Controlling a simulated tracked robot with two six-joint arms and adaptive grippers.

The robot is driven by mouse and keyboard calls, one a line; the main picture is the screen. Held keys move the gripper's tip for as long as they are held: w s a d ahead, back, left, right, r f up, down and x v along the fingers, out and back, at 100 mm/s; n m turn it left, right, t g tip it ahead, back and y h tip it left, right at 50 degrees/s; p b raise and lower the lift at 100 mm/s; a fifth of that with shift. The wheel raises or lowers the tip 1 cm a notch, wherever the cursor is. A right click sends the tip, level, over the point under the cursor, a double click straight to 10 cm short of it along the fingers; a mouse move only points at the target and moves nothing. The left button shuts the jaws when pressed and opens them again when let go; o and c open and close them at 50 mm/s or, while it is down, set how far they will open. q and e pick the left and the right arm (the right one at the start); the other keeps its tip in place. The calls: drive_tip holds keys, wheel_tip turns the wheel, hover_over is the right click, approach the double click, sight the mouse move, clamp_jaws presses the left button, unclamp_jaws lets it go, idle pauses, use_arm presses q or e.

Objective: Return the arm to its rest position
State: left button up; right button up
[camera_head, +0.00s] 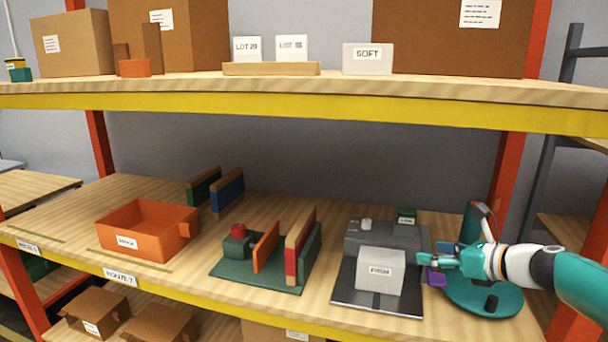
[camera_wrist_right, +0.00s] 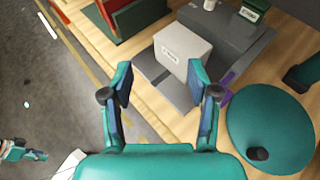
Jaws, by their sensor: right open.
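My right gripper (camera_head: 432,260) reaches in from the right in the head view, above the shelf beside the grey plotter-like machine (camera_head: 352,240). In the right wrist view its two fingers (camera_wrist_right: 160,84) are spread apart with nothing between them. A pale labelled block (camera_head: 381,270) stands on the machine's dark plate; it shows beyond the fingers in the wrist view (camera_wrist_right: 183,50). A small purple piece (camera_head: 436,278) lies just below the fingertips. A teal gripper-like part, apparently my left gripper (camera_wrist_right: 22,151), shows small at the wrist view's lower left; its jaw state is unclear.
A round teal base (camera_head: 484,298) with a dark knob stands right of the machine, close under my right arm. A green fixture (camera_head: 232,272) with upright boards and an orange bin (camera_head: 165,216) stand to the left. The upper shelf's yellow beam (camera_head: 300,107) crosses above.

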drive_tip(key=s+a+f+m+g+y+b, duration=0.1)
drive_tip(key=a+f+m+b, duration=0.3)
drive_tip(key=f, duration=0.6)
drive_tip(key=a+f+n+g+y+b, duration=0.15)
drive_tip(key=a+f, duration=0.35)
drive_tip(key=f, duration=0.5)
drive_tip(key=s+a+f+m+g+b, duration=0.1)
drive_tip(key=s+a+f+m, duration=0.2)
drive_tip(key=f+m, duration=0.3)
drive_tip(key=s+a+f+m+b, duration=0.1)
drive_tip(key=s+a+f+m, duration=0.3)
drive_tip(key=f, duration=0.5)
drive_tip(key=s+a+f+m+g+b, duration=0.1)
drive_tip(key=s+a+f+m, duration=0.15)
drive_tip(key=f+m, duration=0.4)
drive_tip(key=s+d+f+m+g+h, duration=0.1)
drive_tip(key=s+f+m+g+h, duration=0.1)
drive_tip(key=s+f+m, duration=0.45)
drive_tip(key=s+d+f+m+g+h+b, duration=0.1)
drive_tip(key=s+f+m+g+h, duration=0.15)
drive_tip(key=s+m, duration=0.75)
drive_tip(key=s+d+f+m+g+h, duration=0.1)
drive_tip(key=s+f+m+g, duration=0.1)
drive_tip(key=s+f+m, duration=0.5)
wheel_tip(320, 180, up, 16)
drive_tip(key=s+m+p, duration=0.1)
drive_tip(key=m+p, duration=0.1)
drive_tip(key=p, duration=1.2)
drive_tip(key=shift+s+r, duration=0.25)
drive_tip(key=shift+s, duration=0.05)
